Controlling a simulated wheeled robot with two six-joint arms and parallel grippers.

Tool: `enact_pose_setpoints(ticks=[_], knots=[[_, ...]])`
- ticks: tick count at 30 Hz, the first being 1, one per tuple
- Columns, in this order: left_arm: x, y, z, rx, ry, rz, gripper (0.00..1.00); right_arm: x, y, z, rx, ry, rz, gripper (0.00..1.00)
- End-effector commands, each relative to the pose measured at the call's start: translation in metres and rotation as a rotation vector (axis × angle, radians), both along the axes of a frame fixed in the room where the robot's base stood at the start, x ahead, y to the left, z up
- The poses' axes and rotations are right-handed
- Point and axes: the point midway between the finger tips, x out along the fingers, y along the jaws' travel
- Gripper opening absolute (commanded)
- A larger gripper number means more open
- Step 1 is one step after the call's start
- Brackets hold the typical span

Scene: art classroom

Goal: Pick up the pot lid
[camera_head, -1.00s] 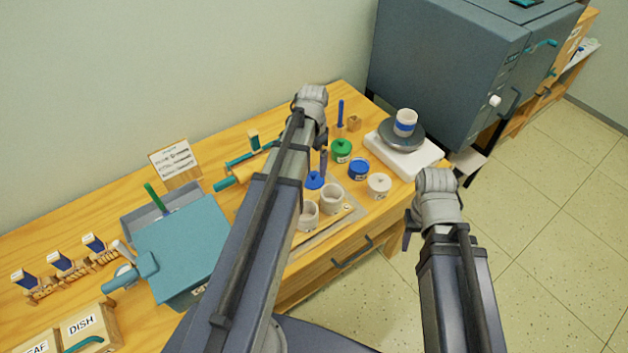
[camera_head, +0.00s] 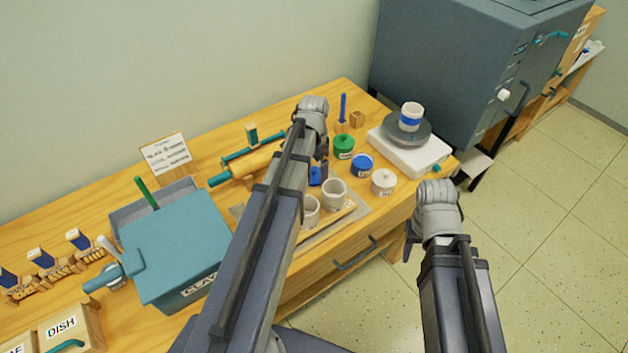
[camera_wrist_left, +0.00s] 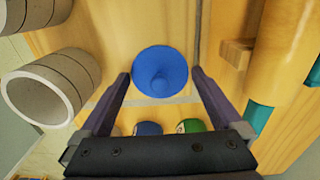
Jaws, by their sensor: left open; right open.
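The pot lid is a round blue disc with a knob (camera_wrist_left: 160,65), in the upper middle of the left wrist view. In the head view only part of the blue lid (camera_head: 315,177) shows beside my left gripper (camera_head: 320,168), near two grey-white clay cylinders. My left gripper is open and empty, pointing down at the lid. In the left wrist view its fingers (camera_wrist_left: 160,84) stand on either side of the lid, with a gap on each side; I cannot tell their height over it. My right gripper (camera_head: 408,240) is open and empty, out beyond the table's front edge.
Clay cylinders (camera_head: 335,192) stand close to the lid. Green (camera_head: 344,147), blue (camera_head: 362,165) and white (camera_head: 383,182) jars stand to its right. A rolling pin (camera_head: 250,162) lies behind left. A teal clay bin (camera_head: 178,240) is left; a potter's wheel (camera_head: 408,153) is right.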

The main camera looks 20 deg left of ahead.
Motion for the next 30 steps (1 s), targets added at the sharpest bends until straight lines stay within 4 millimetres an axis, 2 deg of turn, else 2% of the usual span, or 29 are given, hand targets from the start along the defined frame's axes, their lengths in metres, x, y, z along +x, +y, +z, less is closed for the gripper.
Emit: enact_pose_setpoints(ticks=[5,21,22,23,30], knots=[[-0.0001,0.0,0.0014,0.0,0.0,0.0,0.99,0.0,0.0,0.0014,0.0,0.0,0.0,0.51],[0.0,0.0,0.0013,0.0,0.0,0.0,0.39,0.0,0.0,0.0013,0.0,0.0,0.0,0.51],[0.0,0.0,0.0013,0.0,0.0,0.0,0.38,0.0,0.0,0.0013,0.0,0.0,0.0,0.51],[0.0,0.0,0.0013,0.0,0.0,0.0,0.31,0.0,0.0,0.0013,0.0,0.0,0.0,0.51],[0.0,-0.0001,0.0033,0.0,0.0,0.0,0.29,0.0,0.0,0.0033,0.0,0.0,0.0,0.51]])
